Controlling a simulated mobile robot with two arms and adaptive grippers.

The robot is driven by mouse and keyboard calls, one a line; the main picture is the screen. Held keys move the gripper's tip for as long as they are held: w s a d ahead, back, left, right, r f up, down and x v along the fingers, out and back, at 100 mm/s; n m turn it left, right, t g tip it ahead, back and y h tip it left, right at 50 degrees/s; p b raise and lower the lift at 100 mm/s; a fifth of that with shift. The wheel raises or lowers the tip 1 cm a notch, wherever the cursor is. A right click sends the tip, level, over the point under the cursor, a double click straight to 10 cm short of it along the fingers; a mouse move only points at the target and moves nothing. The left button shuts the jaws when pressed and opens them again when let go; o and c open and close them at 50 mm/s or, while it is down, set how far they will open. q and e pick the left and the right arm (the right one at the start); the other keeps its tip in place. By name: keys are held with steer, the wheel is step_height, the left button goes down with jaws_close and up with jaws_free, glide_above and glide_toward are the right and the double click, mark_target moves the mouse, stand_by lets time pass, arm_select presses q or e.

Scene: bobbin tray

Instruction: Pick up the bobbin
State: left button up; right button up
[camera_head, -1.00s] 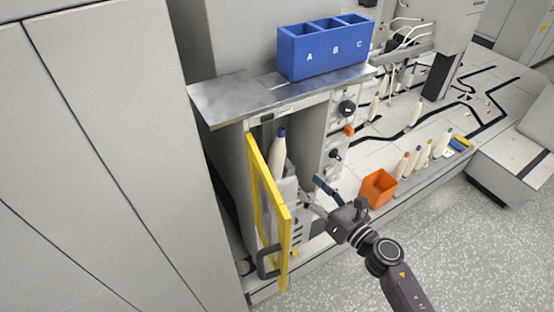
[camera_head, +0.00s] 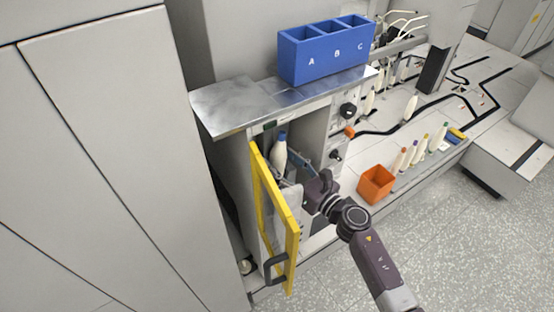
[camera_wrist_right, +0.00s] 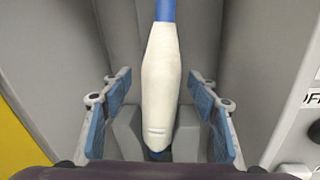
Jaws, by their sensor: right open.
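The bobbin (camera_head: 279,154), white with a blue top, stands upright inside the open cabinet behind the yellow-framed door. In the right wrist view the bobbin (camera_wrist_right: 160,85) fills the middle, its blue tip at the top edge and a blue end at the bottom. My right gripper (camera_head: 291,172) reaches into the cabinet beside the bobbin. In the wrist view the blue pads of my right gripper (camera_wrist_right: 161,117) stand apart on either side of the bobbin's lower part, with gaps showing on both sides. My left gripper is not in view.
The yellow-framed door (camera_head: 276,215) stands open left of my right arm. A blue bin (camera_head: 313,68) marked A, B, C sits on the metal top (camera_head: 235,108). An orange box (camera_head: 376,184) and several other bobbins (camera_head: 420,149) stand on the ledge at right.

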steer(key=shift+x, duration=0.8)
steer(key=shift+d+f, duration=0.1)
steer(key=shift+c, duration=0.6)
steer(key=c, duration=1.2)
steer(key=shift+c, duration=0.2)
